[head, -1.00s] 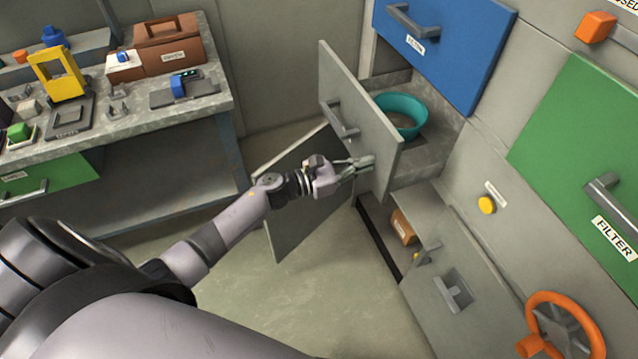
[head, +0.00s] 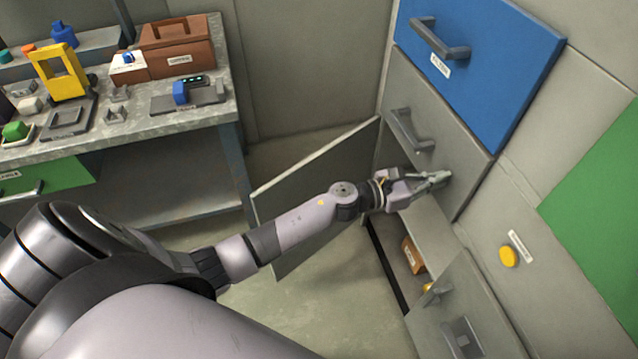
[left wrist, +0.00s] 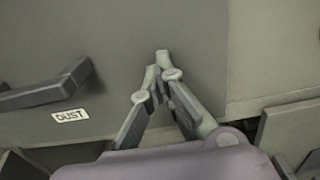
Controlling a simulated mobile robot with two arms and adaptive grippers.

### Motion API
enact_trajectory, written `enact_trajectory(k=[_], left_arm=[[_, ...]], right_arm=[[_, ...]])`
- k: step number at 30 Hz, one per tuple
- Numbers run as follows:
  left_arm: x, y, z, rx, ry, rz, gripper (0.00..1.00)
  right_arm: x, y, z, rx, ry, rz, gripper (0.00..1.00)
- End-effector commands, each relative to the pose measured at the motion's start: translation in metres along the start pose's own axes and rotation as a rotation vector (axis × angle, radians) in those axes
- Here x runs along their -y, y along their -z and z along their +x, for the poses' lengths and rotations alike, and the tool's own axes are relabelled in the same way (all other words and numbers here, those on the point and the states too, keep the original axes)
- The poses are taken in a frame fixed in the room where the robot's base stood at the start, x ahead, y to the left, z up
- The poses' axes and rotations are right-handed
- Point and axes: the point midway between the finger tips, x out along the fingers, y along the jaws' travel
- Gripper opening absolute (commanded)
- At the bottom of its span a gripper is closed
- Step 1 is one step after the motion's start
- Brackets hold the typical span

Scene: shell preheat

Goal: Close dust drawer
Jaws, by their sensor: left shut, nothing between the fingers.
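The dust drawer (head: 462,158) is a grey front with a dark handle, below the blue filter drawer; its front now sits about flush with the cabinet face. In the left wrist view its front (left wrist: 110,35) shows a DUST label and the handle at the left. My left gripper (head: 445,178) is shut and empty, its fingertips at the lower right part of the drawer front. In the left wrist view the fingertips (left wrist: 155,72) are together against or very near the front; exact contact I cannot tell. My right gripper is not in view.
Below, an open compartment holds a brown box (head: 413,256), with two grey doors, left (head: 315,190) and right (head: 470,300), swung open. A yellow button (head: 508,257) is at the right. A workbench (head: 190,117) with several items stands at the left.

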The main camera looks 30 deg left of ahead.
Motion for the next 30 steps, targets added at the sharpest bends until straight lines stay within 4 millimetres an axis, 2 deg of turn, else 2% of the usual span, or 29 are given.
enact_trajectory(k=[6, 14, 17, 24, 30], left_arm=[[0.001, -0.005, 0.003, 0.009, 0.002, 0.0, 0.0], [0.002, -0.006, -0.003, 0.011, 0.003, 0.001, 0.0], [0.002, -0.004, -0.017, 0.008, 0.002, 0.0, 0.0], [0.0, -0.001, -0.071, 0.003, -0.001, -0.001, 0.0], [0.0, -0.001, -0.106, 0.003, -0.003, -0.002, 0.0]], right_arm=[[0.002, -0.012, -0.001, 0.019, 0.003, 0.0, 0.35], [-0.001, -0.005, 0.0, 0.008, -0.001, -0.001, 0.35], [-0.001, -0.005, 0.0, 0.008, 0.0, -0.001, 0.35], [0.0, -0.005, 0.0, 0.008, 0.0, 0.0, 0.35], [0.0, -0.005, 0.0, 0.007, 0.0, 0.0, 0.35]])
